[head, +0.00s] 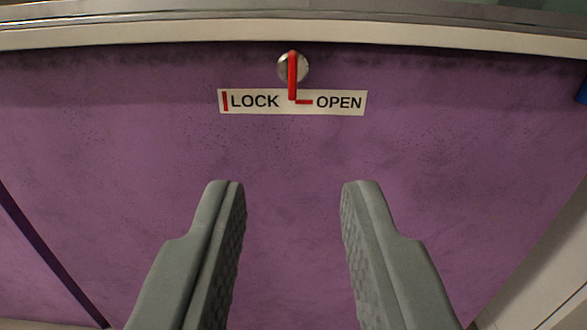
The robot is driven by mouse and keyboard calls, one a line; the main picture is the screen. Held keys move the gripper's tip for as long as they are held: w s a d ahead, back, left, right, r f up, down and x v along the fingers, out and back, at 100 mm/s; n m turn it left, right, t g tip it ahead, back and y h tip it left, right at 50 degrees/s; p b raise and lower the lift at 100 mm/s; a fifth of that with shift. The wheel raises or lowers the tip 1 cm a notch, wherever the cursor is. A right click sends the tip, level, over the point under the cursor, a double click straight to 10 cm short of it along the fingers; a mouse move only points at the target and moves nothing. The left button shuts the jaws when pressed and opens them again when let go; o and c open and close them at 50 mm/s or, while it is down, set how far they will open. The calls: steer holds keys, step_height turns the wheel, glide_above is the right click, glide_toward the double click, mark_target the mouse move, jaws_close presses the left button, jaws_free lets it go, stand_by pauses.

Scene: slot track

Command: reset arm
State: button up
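My gripper (293,190) is open and empty, with its two grey fingers wide apart in the lower middle of the head view. A purple panel (130,150) fills most of the view in front of and between the fingers. A red handle (292,76) on a round metal knob sits near the panel's top and points down. A white label (308,102) under it reads LOCK on the left and OPEN on the right. The lower end of the red handle overlaps the label's middle. The fingers appear below the handle and apart from it.
A pale ledge (300,29) runs along the top of the panel. A dark diagonal strip (50,254) lies at the lower left. A pale frame edge (535,270) is at the lower right. A small blue piece (582,93) shows at the right edge.

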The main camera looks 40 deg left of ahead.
steer(key=s+a+r+m+t+h, duration=0.1)
steer(key=s+a+r+h, duration=0.15)
steer(key=r, duration=0.65)
steer(key=s+a+r+m+t+h, duration=0.15)
steer(key=s+r+h, duration=0.25)
steer(key=r, duration=0.5)
steer(key=s+a+r+m+t+h, duration=0.1)
steer(key=s+r+t+h, duration=0.2)
steer(key=r, duration=0.7)
steer(key=s+a+r+m+g, duration=0.1)
steer(key=s+r, duration=0.3)
steer(key=s, duration=0.9)
steer(key=s+a+r+m+g+h, duration=0.1)
steer(key=s+a+r+m, duration=0.2)
steer(key=s, duration=1.1)
steer(key=shift+s+a+r+g, duration=0.25)
steer(key=shift+a+r+g, duration=0.1)
steer(key=shift+a+r, duration=0.45)
